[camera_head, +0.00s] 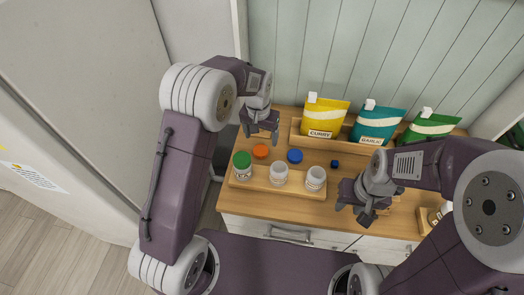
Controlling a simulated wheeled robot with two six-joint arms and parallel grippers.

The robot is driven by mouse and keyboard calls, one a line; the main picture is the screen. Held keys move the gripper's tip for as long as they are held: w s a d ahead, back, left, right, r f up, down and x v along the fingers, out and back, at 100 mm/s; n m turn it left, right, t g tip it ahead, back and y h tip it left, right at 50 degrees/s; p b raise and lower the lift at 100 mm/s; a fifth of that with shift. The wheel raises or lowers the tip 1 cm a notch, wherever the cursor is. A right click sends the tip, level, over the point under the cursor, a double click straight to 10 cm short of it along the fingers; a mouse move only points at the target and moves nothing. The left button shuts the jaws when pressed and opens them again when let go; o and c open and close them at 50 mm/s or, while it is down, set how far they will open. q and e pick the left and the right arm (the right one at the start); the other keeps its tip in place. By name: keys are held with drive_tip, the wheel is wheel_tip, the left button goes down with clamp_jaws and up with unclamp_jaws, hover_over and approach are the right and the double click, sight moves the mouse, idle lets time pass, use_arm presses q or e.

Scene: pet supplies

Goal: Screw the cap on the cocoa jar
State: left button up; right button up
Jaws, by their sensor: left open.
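Three jars stand in a row on a low wooden tray (260,180): a left jar with a green cap (242,159) on it, an uncapped middle jar (278,174), and an uncapped right jar (315,179). Their labels are too small to read, so I cannot tell which is cocoa. An orange cap (261,151) and a blue cap (295,156) lie on the table behind the tray. My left gripper (261,136) is open and empty, above the table just behind the orange cap. My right gripper (353,212) appears open and empty, right of the right jar.
A wooden rack (297,137) at the back holds yellow, teal and green pouches. A small dark blue cube (335,164) lies right of the blue cap. Another labelled item (434,217) sits at the table's right, partly behind my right arm. Drawers (290,232) are below the front edge.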

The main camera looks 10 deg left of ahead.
sight(261, 150)
use_arm(q)
drive_tip(key=f, duration=0.2)
drive_tip(key=w+f, duration=0.1)
drive_tip(key=shift+a+f+p, duration=0.15)
drive_tip(key=shift+a+p, duration=0.1)
drive_tip(key=shift+p, duration=0.1)
drive_tip(key=shift+s+d+f, duration=0.1)
drive_tip(key=shift+d+f, duration=0.05)
drive_tip(key=shift+f, duration=0.2)
use_arm(e)
drive_tip(key=shift+w+a+r, duration=0.1)
drive_tip(key=shift+w+r, duration=0.1)
drive_tip(key=shift+r, duration=0.15)
use_arm(q)
drive_tip(key=shift+f, duration=0.1)
drive_tip(key=f, duration=0.1)
drive_tip(key=f+p, duration=0.1)
drive_tip(key=f, duration=0.2)
drive_tip(key=shift+w+a+f, duration=0.2)
drive_tip(key=shift+w+f, duration=0.1)
drive_tip(key=shift+w, duration=0.05)
drive_tip(key=shift+w+f, duration=0.1)
drive_tip(key=shift+f, duration=0.15)
use_arm(e)
drive_tip(key=shift+r, duration=0.7)
